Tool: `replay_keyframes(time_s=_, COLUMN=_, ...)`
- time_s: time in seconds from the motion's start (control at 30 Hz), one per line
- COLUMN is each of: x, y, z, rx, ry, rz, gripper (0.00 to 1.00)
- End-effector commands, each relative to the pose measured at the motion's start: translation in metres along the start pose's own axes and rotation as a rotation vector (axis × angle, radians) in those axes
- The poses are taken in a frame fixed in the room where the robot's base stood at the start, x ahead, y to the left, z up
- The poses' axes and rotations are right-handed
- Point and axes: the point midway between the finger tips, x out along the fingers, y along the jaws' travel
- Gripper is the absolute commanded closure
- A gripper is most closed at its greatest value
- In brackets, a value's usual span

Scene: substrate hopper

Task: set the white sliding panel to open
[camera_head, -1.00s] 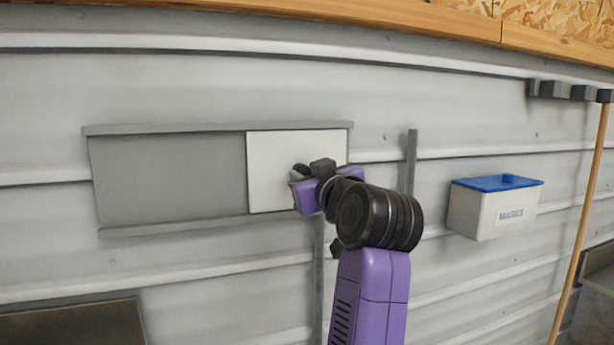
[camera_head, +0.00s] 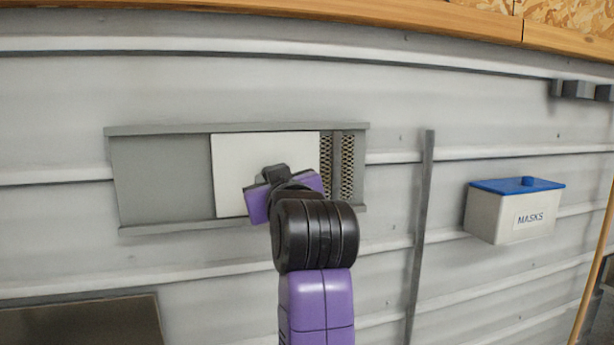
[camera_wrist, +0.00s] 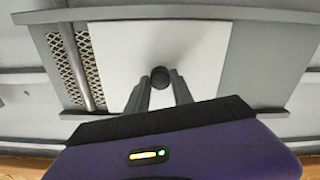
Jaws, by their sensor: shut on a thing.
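The white sliding panel (camera_head: 240,155) sits in a grey wall frame (camera_head: 150,180) between an upper and a lower rail. It stands near the middle of the frame, with a perforated mesh opening (camera_head: 347,165) uncovered to its right. In the wrist view the white panel (camera_wrist: 195,55) has a dark round knob (camera_wrist: 160,77). My gripper (camera_wrist: 160,88) is shut on that knob, with a fingertip on each side. In the head view my gripper (camera_head: 275,178) covers the knob and part of the panel's lower right.
A white box with a blue lid, labelled MASKS (camera_head: 512,212), hangs on the wall at right. A vertical grey strip (camera_head: 420,230) runs between it and the frame. The grey part of the frame left of the panel is clear.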

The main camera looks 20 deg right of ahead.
Motion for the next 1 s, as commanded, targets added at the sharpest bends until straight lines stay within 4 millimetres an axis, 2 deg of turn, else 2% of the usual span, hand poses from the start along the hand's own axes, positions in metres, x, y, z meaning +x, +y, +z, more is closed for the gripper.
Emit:
replay_keyframes(time_s=0.03, x=0.000, y=-0.017, z=-0.003, rx=-0.003, ry=-0.001, rz=-0.007, gripper=1.00)
replay_keyframes(time_s=0.2, x=0.000, y=-0.054, z=-0.012, rx=-0.002, ry=-0.002, rz=-0.005, gripper=1.00)
replay_keyframes(time_s=0.4, x=0.000, y=-0.083, z=-0.018, rx=-0.002, ry=-0.001, rz=-0.003, gripper=1.00)
replay_keyframes(time_s=0.6, x=0.000, y=-0.092, z=-0.020, rx=0.000, ry=-0.002, rz=-0.002, gripper=1.00)
replay_keyframes(time_s=0.9, x=0.000, y=-0.092, z=-0.020, rx=0.000, ry=-0.002, rz=-0.002, gripper=1.00)
replay_keyframes(time_s=0.93, x=0.000, y=-0.092, z=-0.020, rx=0.000, ry=-0.002, rz=-0.002, gripper=0.68)
replay_keyframes(time_s=1.0, x=0.000, y=-0.092, z=-0.020, rx=0.000, ry=-0.002, rz=-0.002, gripper=0.54)
